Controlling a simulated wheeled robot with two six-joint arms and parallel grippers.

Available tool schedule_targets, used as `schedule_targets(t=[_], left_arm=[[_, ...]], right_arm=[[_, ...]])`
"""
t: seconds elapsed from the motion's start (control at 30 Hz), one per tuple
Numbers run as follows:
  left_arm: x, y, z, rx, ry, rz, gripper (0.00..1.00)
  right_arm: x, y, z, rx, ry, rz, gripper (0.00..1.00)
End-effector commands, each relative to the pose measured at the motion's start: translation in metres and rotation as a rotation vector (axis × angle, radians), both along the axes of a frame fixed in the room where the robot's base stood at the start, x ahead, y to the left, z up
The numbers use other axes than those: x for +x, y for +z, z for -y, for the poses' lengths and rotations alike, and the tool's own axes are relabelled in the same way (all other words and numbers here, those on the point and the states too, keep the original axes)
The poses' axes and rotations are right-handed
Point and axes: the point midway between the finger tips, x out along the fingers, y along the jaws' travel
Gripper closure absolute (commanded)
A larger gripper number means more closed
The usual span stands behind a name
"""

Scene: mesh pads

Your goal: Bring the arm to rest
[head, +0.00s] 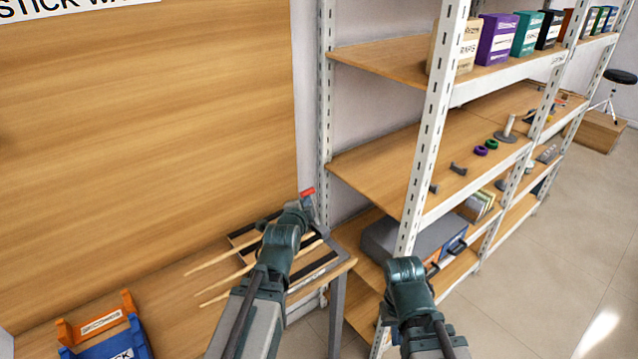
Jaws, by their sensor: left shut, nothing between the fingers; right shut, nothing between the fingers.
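My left arm reaches up from the bottom over the wooden workbench (190,335). My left gripper (308,211) is at the far right end of the bench, near the shelf post, shut with nothing held. A small red piece (307,193) shows right at its tip; I cannot tell what it belongs to. My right arm comes up from the bottom in front of the shelving rack (428,165). My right gripper (434,268) is small and partly hidden behind its wrist, in front of the lower shelf, shut and empty.
A dark-striped rack (318,263) with several thin wooden sticks lies under my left arm. Orange (100,322) and blue (112,345) bins stand at the bench's lower left. A grey box (385,240) sits on the lower shelf near my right gripper.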

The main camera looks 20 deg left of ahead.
Motion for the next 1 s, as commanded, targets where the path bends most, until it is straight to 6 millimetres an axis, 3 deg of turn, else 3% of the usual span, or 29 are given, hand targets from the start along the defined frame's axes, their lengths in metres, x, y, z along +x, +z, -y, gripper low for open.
schedule_targets(t=[0.13,0.27,0.43,0.6,0.8,1.0], left_arm=[[-0.001,-0.006,0.007,-0.023,-0.004,-0.025,1.00],[-0.014,-0.037,0.043,-0.151,-0.008,-0.177,1.00],[-0.071,-0.099,0.110,-0.386,0.105,-0.550,1.00],[-0.148,-0.137,0.149,-0.497,0.363,-0.875,1.00],[-0.214,-0.148,0.164,-0.500,0.656,-1.061,1.00],[-0.238,-0.148,0.165,-0.486,0.777,-1.105,1.00]], right_arm=[[0.000,0.000,0.000,0.000,0.000,0.000,1.00],[0.000,0.000,0.000,0.000,0.000,0.000,1.00],[0.000,0.000,0.000,0.000,0.000,0.000,1.00],[0.000,0.000,0.000,0.000,0.000,0.000,1.00],[0.000,0.000,0.000,0.000,0.000,0.000,1.00],[0.000,0.000,0.000,0.000,0.000,0.000,1.00]])
